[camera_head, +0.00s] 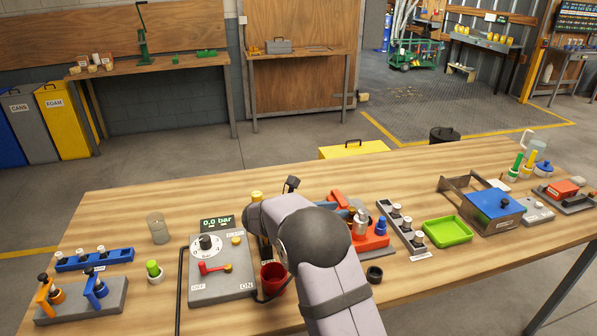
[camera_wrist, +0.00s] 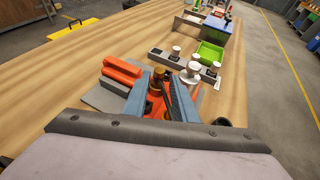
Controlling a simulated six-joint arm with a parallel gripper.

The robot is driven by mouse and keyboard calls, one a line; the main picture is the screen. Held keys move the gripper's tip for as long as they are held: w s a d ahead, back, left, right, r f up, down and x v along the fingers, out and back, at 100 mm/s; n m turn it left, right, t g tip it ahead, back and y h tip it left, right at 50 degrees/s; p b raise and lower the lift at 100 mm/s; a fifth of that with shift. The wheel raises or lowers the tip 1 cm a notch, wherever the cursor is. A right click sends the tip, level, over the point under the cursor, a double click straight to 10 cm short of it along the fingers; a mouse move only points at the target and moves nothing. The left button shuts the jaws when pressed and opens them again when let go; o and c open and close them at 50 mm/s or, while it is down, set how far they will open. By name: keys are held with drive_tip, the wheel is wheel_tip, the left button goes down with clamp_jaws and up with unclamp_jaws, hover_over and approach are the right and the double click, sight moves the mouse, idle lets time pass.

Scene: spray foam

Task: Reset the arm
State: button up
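My arm covers the front middle of the wooden table in the head view and hides most of my gripper there. In the wrist view my gripper (camera_wrist: 160,92) points down at the table, its two blue-grey fingers apart. A brass-coloured upright part (camera_wrist: 155,88) shows in the gap between them, narrower than the gap. Whether a finger touches it I cannot tell. The fingers are over an orange-red fixture (camera_wrist: 122,70) on a grey plate, which also shows beside my arm in the head view (camera_head: 372,241). A silver nozzle-like part (camera_wrist: 190,75) stands just right of the fingers.
A control box with dial (camera_head: 222,270) and a red cup (camera_head: 272,279) stand left of my arm. A grey rack (camera_head: 407,232), green tray (camera_head: 447,231) and blue-topped box (camera_head: 495,205) are to the right. A clear jar (camera_head: 158,229) stands at left. The table's back middle is mostly bare.

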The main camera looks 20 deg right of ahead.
drive_tip(key=w+a+r+n+t+y+p, duration=0.1)
drive_tip(key=w+a+r+n+t+y, duration=0.15)
drive_tip(key=n, duration=0.55)
drive_tip(key=w+a+r+n+t+y+p, duration=0.1)
drive_tip(key=w+a+r+n+t+y, duration=0.2)
drive_tip(key=n, duration=0.5)
drive_tip(key=s+a+f+n+y, duration=0.3)
drive_tip(key=s+a+n+y, duration=0.6)
drive_tip(key=n, duration=0.5)
drive_tip(key=s+f+n+g+p, duration=0.1)
drive_tip(key=s+f+n+g, duration=0.1)
drive_tip(key=s+n, duration=0.4)
drive_tip(key=s+d+f+n+g+h, duration=0.1)
drive_tip(key=s+f+n+g, duration=0.2)
drive_tip(key=s, duration=1.1)
drive_tip(key=s+f+n+g+h+p, duration=0.1)
drive_tip(key=s+n+g, duration=0.4)
drive_tip(key=s+n, duration=0.5)
drive_tip(key=shift+s+d+f+p, duration=0.25)
drive_tip(key=shift+s+f+p, duration=0.1)
drive_tip(key=shift+f, duration=0.3)
drive_tip(key=shift+g, duration=0.25)
